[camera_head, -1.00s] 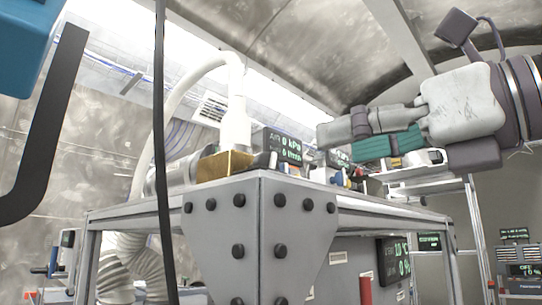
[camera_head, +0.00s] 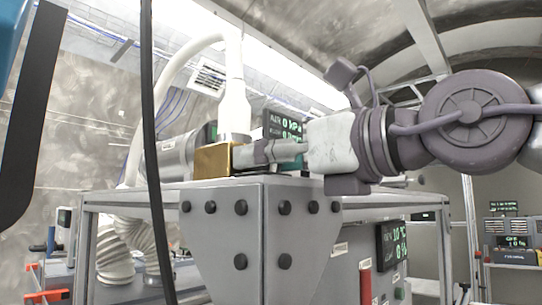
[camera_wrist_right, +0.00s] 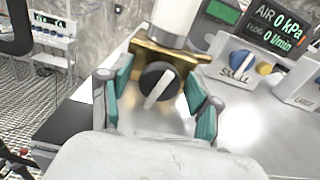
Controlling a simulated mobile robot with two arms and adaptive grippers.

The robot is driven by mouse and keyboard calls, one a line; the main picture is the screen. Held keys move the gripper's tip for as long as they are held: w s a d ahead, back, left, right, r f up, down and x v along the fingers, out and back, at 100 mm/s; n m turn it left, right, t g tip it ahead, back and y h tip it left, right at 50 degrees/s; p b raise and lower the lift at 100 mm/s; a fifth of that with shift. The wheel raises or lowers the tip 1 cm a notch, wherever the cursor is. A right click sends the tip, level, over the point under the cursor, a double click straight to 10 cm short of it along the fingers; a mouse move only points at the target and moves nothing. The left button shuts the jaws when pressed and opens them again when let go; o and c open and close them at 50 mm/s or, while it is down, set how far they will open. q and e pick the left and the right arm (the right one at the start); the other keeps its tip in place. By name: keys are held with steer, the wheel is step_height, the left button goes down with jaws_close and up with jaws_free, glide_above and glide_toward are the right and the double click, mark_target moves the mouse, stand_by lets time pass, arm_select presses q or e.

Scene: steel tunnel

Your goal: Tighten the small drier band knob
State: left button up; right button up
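A black round knob (camera_wrist_right: 158,84) with a pale pointer bar sits on the front of a brass block (camera_wrist_right: 180,58), under a white pipe, in the right wrist view. My right gripper (camera_wrist_right: 157,78) is open, with one teal finger on each side of the knob. I cannot tell whether the fingers touch it. In the head view, my right gripper (camera_head: 243,153) reaches in from the right, with its tips at the right side of the brass block (camera_head: 212,162). The knob is hidden there. My left gripper is not in view.
A box with blue and yellow knobs (camera_wrist_right: 236,62) and an air pressure display (camera_wrist_right: 280,25) stand right of the brass block. The grey bench (camera_head: 225,190) has a bolted corner. A dark cable (camera_head: 152,150) hangs in front of the head camera.

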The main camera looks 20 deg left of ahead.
steer(key=shift+d, duration=0.1)
steer(key=c, duration=1)
steer(key=shift+o, duration=0.2)
steer(key=m+b, duration=0.1)
steer(key=b, duration=0.1)
steer(key=m+b, duration=0.2)
steer(key=b, duration=0.1)
steer(key=shift+f, duration=0.25)
steer(key=shift+r+m+b, duration=0.2)
steer(key=shift+m+b, duration=0.2)
steer(key=shift+m, duration=0.1)
steer(key=shift+r, duration=0.1)
steer(key=o, duration=1.1)
steer(key=shift+o, duration=0.2)
